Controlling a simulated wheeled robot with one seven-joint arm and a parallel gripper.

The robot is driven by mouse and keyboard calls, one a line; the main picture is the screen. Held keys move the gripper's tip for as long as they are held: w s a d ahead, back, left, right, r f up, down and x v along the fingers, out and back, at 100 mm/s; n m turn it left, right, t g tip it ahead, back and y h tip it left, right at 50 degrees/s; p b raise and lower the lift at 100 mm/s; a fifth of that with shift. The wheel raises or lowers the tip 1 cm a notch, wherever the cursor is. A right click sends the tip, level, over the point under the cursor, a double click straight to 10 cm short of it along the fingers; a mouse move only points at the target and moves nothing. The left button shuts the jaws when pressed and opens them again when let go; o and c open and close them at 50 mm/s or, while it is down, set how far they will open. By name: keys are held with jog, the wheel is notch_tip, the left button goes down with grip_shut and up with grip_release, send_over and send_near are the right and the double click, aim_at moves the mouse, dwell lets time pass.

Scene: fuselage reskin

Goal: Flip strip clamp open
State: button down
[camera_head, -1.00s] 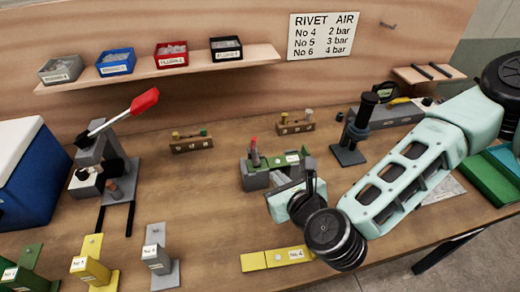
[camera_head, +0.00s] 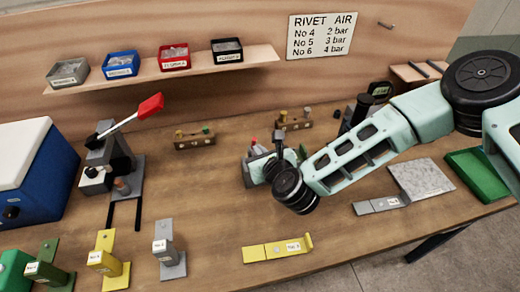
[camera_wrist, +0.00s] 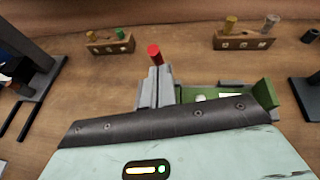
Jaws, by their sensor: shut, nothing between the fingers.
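The strip clamp is a grey block with a red-tipped lever (camera_head: 254,144), on a green and grey fixture (camera_head: 246,173) at mid-bench. In the wrist view the red tip (camera_wrist: 155,54) stands up above the grey clamp body (camera_wrist: 152,88), and the lever looks roughly upright. A green bed (camera_wrist: 264,95) with a pale label extends to its right. My gripper (camera_head: 279,150) is at the right side of the fixture in the head view and hides much of it. It looks shut and empty. Whether it touches the clamp cannot be told.
Small pin blocks (camera_head: 194,139) (camera_head: 294,122) stand behind the fixture. A grey press with a red handle (camera_head: 150,106) stands at left, beside a blue box (camera_head: 38,170). A yellow strip (camera_head: 277,250) lies in front. The bench between press and fixture is clear.

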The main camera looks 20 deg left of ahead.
jog(key=shift+w+a+r+g+h+p, duration=0.1)
jog(key=shift+w+r+g+h+p, duration=0.05)
jog(key=shift+r+g+h+p, duration=0.15)
jog(key=shift+w+a+r+g+p, duration=0.15)
jog(key=shift+w+r+g+p, duration=0.15)
jog(key=shift+g+p, duration=0.15)
jog(key=shift+w+a+r+g+h+p, duration=0.2)
jog(key=shift+w+r+g+h+p, duration=0.1)
jog(key=shift+g+h, duration=0.2)
jog(key=shift+w+a+r, duration=0.3)
jog(key=shift+w+a, duration=0.2)
jog(key=shift+w, duration=0.25)
jog(key=shift+w+a+r+g+h, duration=0.25)
jog(key=shift+w+g+h, duration=0.2)
jog(key=shift+g, duration=0.2)
jog(key=w+a+b, duration=0.1)
jog(key=b, duration=0.1)
jog(key=w+a+f+b, duration=0.1)
jog(key=w, duration=0.1)
jog(key=shift+w+a+b, duration=0.15)
jog(key=shift+w+b, duration=0.15)
jog(key=shift+b, duration=0.1)
jog(key=shift+w, duration=0.15)
